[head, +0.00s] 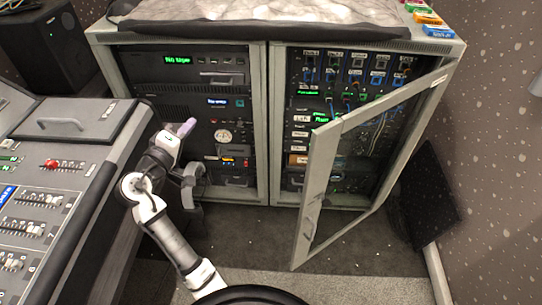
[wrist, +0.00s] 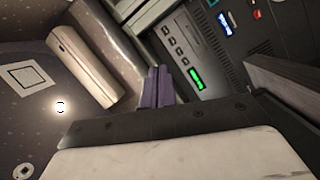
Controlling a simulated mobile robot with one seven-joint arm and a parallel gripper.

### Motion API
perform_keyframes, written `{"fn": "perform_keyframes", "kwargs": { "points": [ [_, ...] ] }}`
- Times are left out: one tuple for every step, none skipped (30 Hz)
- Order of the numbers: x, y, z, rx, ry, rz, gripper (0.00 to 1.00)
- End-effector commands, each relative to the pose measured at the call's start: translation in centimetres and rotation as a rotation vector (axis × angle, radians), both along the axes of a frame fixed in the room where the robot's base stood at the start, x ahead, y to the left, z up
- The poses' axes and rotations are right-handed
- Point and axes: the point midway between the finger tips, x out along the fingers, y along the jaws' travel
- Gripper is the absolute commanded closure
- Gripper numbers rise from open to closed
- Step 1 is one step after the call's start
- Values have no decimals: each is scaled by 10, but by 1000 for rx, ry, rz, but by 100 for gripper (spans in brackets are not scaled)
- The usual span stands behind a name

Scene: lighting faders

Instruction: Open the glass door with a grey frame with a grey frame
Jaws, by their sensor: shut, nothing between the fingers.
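The glass door with a grey frame (head: 316,185) stands swung out from the right bay of the rack cabinet (head: 262,125). It is wide open, hinged at the bay's right side, and its free edge points towards me. Rack gear with blue cables shows behind and beside the glass. My gripper (head: 187,127) is in front of the left bay, well to the left of the door and apart from it. Its purple fingers (wrist: 157,87) are shut together with nothing between them. The door is not clearly visible in the wrist view.
A mixing console (head: 65,185) with faders stands at the left, close to my arm. A black speaker (head: 42,40) is behind it. A dark panel (head: 430,195) leans near the right wall. Carpet (head: 255,235) lies clear before the cabinet.

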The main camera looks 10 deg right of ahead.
Motion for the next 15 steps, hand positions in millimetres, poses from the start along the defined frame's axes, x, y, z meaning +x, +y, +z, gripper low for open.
{"fn": "perform_keyframes", "kwargs": {
  "points": [
    [-9, -41, -18, -60, 85, -168, 100],
    [-18, -63, -28, -92, 130, -265, 100],
    [-31, -87, -39, -130, 182, -385, 100],
    [-41, -102, -46, -155, 217, -466, 100],
    [-52, -115, -52, -177, 246, -538, 100],
    [-64, -129, -58, -201, 280, -622, 100],
    [-73, -137, -61, -216, 298, -675, 100],
    [-80, -143, -63, -229, 315, -721, 100],
    [-88, -150, -66, -241, 331, -769, 100],
    [-93, -153, -68, -247, 341, -797, 100],
    [-96, -156, -69, -253, 346, -817, 100],
    [-99, -159, -70, -257, 353, -835, 100],
    [-100, -161, -70, -258, 355, -842, 100],
    [-100, -163, -70, -260, 356, -847, 100],
    [-100, -167, -70, -259, 357, -848, 100]
  ]
}}
